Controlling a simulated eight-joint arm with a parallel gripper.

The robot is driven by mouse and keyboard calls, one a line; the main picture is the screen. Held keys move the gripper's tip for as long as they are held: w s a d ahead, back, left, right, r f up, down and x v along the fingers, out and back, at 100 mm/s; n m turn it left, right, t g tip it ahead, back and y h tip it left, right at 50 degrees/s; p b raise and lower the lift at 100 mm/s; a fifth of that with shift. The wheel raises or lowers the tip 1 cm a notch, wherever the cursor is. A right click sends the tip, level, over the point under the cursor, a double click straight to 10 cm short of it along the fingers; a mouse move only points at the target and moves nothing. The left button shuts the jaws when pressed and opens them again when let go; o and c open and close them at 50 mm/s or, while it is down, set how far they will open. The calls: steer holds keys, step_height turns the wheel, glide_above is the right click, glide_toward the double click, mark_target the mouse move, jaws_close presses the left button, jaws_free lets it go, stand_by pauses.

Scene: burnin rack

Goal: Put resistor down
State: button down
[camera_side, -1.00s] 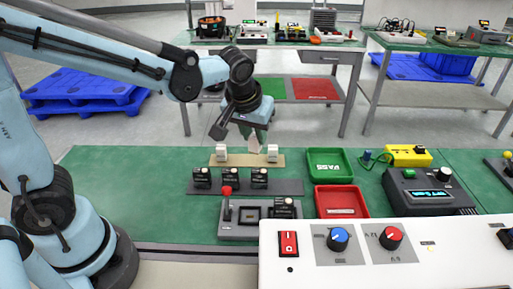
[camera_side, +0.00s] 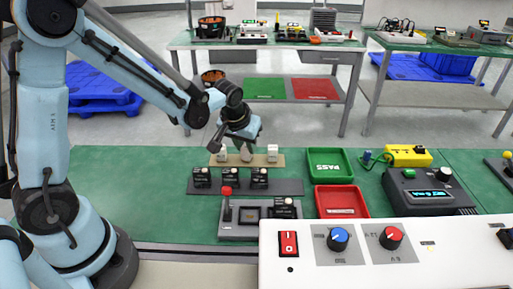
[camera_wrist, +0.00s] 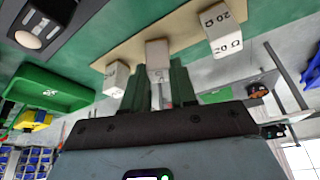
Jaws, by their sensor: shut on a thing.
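My gripper (camera_side: 236,152) is low over the tan strip (camera_side: 258,163), its fingers pointing down. In the wrist view the gripper (camera_wrist: 158,72) is shut on a pale block-shaped resistor (camera_wrist: 157,50) with an Ω mark partly showing. The fingers hide its sides, and I cannot tell whether it touches the strip. Two more white blocks stand on the strip, one on each side of it: one (camera_wrist: 221,30) with a "20 Ω" mark, and one (camera_wrist: 115,80). In the side view they are at the left (camera_side: 221,155) and right (camera_side: 272,153).
A dark rack with several labelled sockets (camera_side: 230,186) lies in front of the strip. A grey test fixture (camera_side: 236,232) with a red-knobbed lever is nearer. A green PASS tray (camera_side: 331,154) and a red tray (camera_side: 319,205) stand to the right. Green mat is clear at left.

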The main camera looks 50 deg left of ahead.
steer(key=shift+f, duration=0.1)
steer(key=c, duration=0.9)
jaws_free()
steer(key=v, duration=1.2)
steer(key=s+d+m+t+h, duration=0.1)
steer(key=s+d+m+t, duration=0.1)
steer(key=s, duration=0.7)
steer(key=shift+s+m+t+h, duration=0.15)
steer(key=shift+m+t+h, duration=0.3)
steer(key=shift+m, duration=0.85)
steer(key=shift+d+f, duration=0.1)
steer(key=shift+f, duration=0.05)
